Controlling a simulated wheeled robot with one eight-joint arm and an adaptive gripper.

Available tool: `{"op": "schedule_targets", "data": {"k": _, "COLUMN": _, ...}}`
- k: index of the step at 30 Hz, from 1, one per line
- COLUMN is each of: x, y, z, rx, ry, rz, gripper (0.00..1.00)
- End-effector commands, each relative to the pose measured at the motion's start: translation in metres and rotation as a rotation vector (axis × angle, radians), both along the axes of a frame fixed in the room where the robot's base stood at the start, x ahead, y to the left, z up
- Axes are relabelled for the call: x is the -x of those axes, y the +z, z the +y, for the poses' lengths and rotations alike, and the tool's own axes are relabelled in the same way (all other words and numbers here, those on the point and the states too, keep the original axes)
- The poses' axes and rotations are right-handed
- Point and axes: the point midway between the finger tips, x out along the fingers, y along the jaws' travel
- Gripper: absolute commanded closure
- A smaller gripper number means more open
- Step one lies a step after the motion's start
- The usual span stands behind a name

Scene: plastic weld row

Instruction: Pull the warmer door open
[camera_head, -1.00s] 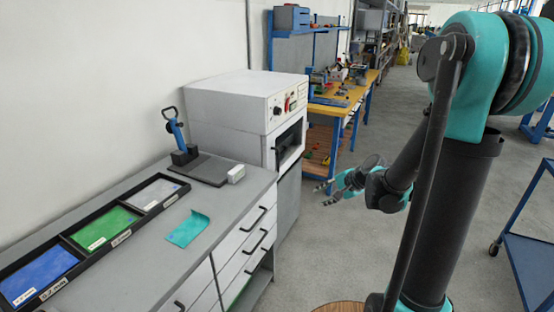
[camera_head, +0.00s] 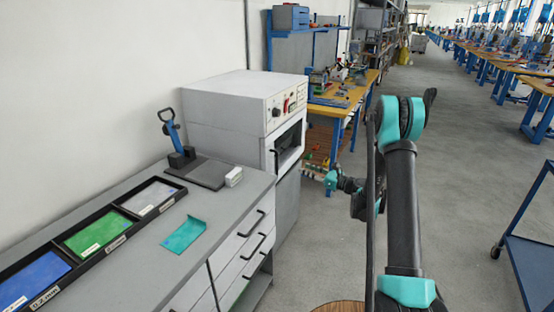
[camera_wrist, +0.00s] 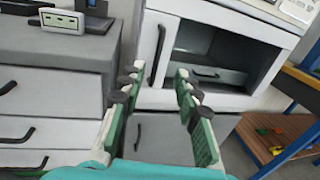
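The warmer (camera_head: 225,108) is a white cabinet at the end of the counter, with a control panel on top. In the head view my gripper (camera_head: 331,181) is right of the warmer.
A grey counter (camera_head: 130,258) with drawers and black pulls stands left of the warmer. On it are a tray (camera_head: 127,231) of coloured sheets, a teal sheet (camera_head: 184,236) and a blue-handled tool (camera_head: 171,128). A yellow-topped bench (camera_head: 342,100) stands behind. Floor is free in front.

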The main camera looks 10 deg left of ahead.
Motion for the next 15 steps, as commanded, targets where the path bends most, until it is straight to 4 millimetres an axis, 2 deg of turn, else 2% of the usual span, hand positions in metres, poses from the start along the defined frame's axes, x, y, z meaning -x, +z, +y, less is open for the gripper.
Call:
{"op": "schedule_targets", "data": {"k": 5, "x": -0.008, "y": -0.001, "z": 0.012, "rx": -0.013, "ry": 0.001, "rz": 0.008, "gripper": 0.67}}
{"op": "schedule_targets", "data": {"k": 15, "x": -0.041, "y": -0.001, "z": 0.067, "rx": -0.009, "ry": 0.002, "rz": 0.006, "gripper": 0.67}}
